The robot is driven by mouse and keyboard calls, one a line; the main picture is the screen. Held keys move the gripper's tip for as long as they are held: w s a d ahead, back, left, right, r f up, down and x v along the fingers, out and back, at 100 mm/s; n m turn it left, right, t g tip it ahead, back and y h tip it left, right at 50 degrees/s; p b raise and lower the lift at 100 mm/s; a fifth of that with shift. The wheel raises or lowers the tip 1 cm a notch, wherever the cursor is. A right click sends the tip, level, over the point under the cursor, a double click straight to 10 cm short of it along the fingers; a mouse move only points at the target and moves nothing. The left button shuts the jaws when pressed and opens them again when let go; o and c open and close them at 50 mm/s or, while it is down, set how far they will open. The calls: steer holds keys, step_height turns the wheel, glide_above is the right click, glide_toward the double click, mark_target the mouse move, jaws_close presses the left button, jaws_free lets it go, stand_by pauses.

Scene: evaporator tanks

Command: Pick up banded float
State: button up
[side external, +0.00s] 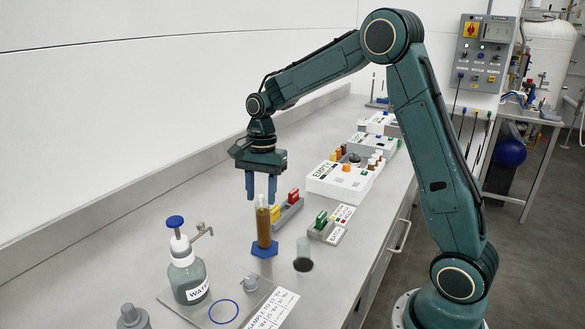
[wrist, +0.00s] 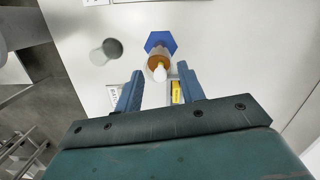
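A tall clear cylinder of brown liquid (side external: 264,230) stands upright on a blue hexagonal base (side external: 264,250) on the bench. A pale, white-tipped piece, which looks like the top of the float (side external: 262,201), sticks up at its mouth. The white tip also shows in the wrist view (wrist: 159,74). No bands can be made out, and the rest is hidden in the cylinder. My gripper (side external: 261,197) is open and empty, pointing down above the cylinder. In the wrist view the tip shows between the two blue fingers, a little beyond the line of their ends.
A small clear cup with a dark bottom (side external: 303,257) stands right of the cylinder. Racks with red and yellow blocks (side external: 290,212) and a green block (side external: 327,230) are behind. A water bottle (side external: 188,278) stands on a tray in front. White trays (side external: 340,184) lie farther back.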

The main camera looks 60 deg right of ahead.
stand_by(0.4)
jaws_close()
steer(key=shift+r, duration=0.1)
step_height(320, 180, up, 12)
steer(key=s, duration=1.8)
stand_by(0.6)
steer(key=shift+f, duration=0.25)
stand_by(0.3)
